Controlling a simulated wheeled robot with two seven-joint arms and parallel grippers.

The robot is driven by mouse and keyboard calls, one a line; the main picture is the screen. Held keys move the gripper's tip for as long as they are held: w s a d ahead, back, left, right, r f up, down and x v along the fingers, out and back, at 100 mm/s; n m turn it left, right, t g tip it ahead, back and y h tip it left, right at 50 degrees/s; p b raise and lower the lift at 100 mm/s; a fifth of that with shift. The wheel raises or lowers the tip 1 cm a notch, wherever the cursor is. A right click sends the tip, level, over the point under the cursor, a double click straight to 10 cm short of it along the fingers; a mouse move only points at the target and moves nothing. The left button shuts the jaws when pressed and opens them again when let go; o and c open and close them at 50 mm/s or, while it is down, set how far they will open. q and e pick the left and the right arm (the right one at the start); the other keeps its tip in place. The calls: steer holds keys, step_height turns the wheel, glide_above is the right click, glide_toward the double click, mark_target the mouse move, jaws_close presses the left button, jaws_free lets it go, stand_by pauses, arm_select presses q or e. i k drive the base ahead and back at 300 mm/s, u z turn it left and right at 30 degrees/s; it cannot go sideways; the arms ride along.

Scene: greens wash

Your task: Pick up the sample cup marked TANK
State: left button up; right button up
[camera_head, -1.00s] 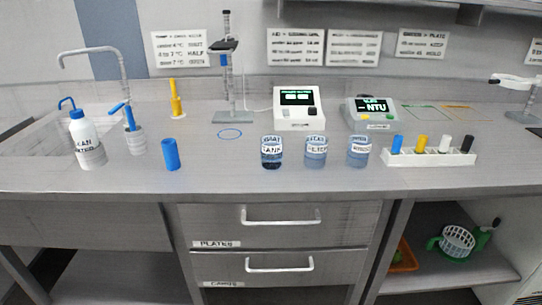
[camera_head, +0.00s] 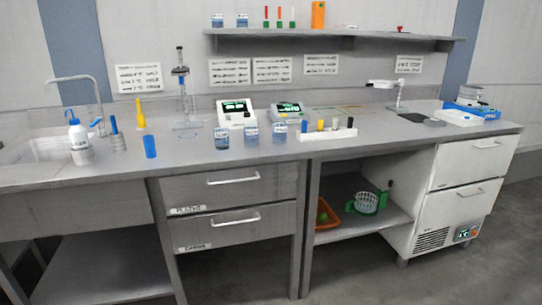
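Three sample cups stand upright in a row on the grey bench. The leftmost is the cup marked TANK (camera_head: 222,138); its label was readable in the earlier frame and is too small to read surely now. The middle cup (camera_head: 251,136) and the right cup (camera_head: 280,132) stand beside it, apart from each other. All three have white labels and dark or bluish contents. Neither of my grippers shows in the view.
A blue cylinder (camera_head: 150,147) and a wash bottle (camera_head: 79,140) stand left of the cups. Behind are a white meter (camera_head: 236,113) and an NTU meter (camera_head: 287,112). A white rack (camera_head: 327,134) holds coloured pieces at right. Bare bench (camera_head: 190,157) lies before the cups.

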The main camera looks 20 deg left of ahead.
mark_target(221, 134)
steer(key=u, duration=0.75)
steer(key=i, duration=0.6)
steer(key=u, duration=0.55)
